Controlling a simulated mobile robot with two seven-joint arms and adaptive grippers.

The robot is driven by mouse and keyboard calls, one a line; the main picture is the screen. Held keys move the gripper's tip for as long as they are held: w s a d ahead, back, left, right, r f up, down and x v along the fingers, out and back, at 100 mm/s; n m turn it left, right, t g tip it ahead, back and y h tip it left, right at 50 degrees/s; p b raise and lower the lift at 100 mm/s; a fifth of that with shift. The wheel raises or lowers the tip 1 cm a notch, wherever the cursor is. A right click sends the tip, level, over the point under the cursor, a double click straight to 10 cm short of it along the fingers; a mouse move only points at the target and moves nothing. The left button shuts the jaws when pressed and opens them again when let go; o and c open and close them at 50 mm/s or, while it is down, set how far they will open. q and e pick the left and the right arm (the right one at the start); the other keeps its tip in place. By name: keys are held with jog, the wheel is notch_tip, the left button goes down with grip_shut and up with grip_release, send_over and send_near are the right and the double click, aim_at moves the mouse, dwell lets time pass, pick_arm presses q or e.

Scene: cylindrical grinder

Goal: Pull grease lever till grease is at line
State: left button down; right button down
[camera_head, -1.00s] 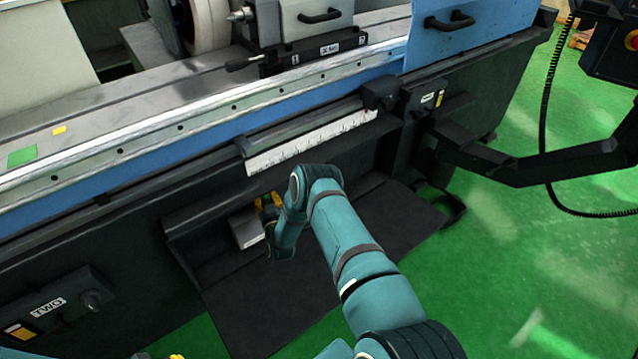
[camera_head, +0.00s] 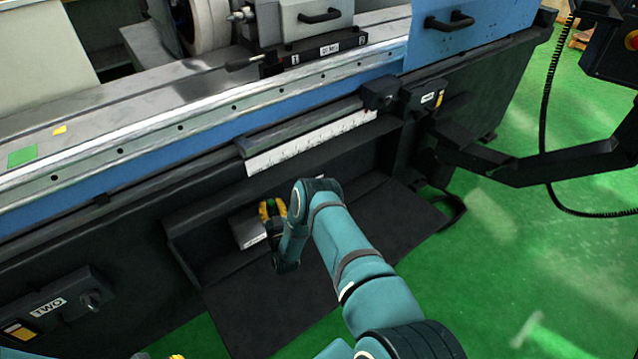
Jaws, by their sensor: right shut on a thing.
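My right gripper (camera_head: 270,212) is at the low recess in the machine's front, with its yellow fingers partly hidden by my own wrist. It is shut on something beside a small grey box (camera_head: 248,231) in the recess. A bit of green shows between the fingers. I take the held thing to be the grease lever, but its shape is mostly hidden. The grease level and its line cannot be made out. Of my left gripper only a small yellow part (camera_head: 176,357) shows at the bottom edge.
The grinder bed (camera_head: 150,100) with its blue front runs across above the recess. A white scale strip (camera_head: 310,143) is just above my arm. A black jointed arm (camera_head: 540,165) sticks out at the right. A control box marked TWO (camera_head: 62,305) is at the lower left.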

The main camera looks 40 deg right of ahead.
jog(key=shift+s+f, duration=0.15)
jog(key=shift+s, duration=0.15)
jog(key=shift+s+f+m+t+h, duration=0.3)
jog(key=shift+s+m+t+h, duration=0.2)
jog(key=shift+s+t, duration=0.35)
jog(key=shift+s+a+f, duration=0.1)
jog(key=shift+s+f, duration=0.1)
jog(key=shift+s, duration=0.15)
jog(key=c, duration=0.8)
grip_release()
jog(key=shift+w+r, duration=0.1)
jog(key=shift+o, duration=0.2)
